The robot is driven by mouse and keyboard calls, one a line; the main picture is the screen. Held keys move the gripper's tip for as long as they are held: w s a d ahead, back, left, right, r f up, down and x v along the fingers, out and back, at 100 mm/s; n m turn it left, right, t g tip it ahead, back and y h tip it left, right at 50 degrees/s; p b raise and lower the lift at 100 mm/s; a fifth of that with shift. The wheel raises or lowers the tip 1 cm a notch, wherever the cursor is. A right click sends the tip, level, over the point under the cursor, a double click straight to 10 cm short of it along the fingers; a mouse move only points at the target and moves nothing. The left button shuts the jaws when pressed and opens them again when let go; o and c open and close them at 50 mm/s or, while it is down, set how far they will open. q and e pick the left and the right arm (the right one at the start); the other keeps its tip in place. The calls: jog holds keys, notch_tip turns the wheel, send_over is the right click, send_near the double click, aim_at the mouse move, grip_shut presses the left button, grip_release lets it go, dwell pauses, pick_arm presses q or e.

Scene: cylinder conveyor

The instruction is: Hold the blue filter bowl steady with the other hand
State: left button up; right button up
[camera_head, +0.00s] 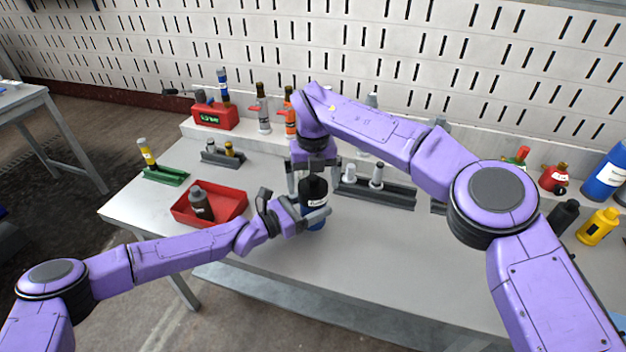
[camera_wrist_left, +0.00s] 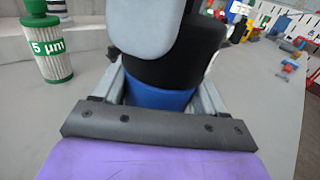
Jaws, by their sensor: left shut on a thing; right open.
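The blue filter bowl (camera_head: 316,225) stands upright near the middle of the table, with a black head (camera_head: 313,188) on top. It also shows in the left wrist view (camera_wrist_left: 160,98), between two grey fingers. My left gripper (camera_head: 311,214) is shut on the blue bowl from the left side. My right gripper (camera_head: 313,176) points down from above at the black head, its fingers open on either side. I cannot tell whether they touch it. A grey finger-like part hides some of the black head in the left wrist view.
A red tray (camera_head: 238,207) with a dark bottle lies left of the bowl. Grey racks hold small parts behind. A white cartridge with green ends (camera_wrist_left: 50,55) stands near the left gripper. Yellow, red and blue containers stand at the right. The table front right is clear.

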jog(key=shift+n, duration=1.1)
jog(key=shift+n, duration=0.8)
jog(key=n, duration=0.4)
jog(key=shift+n, duration=0.3)
jog(key=shift+f, duration=1.25)
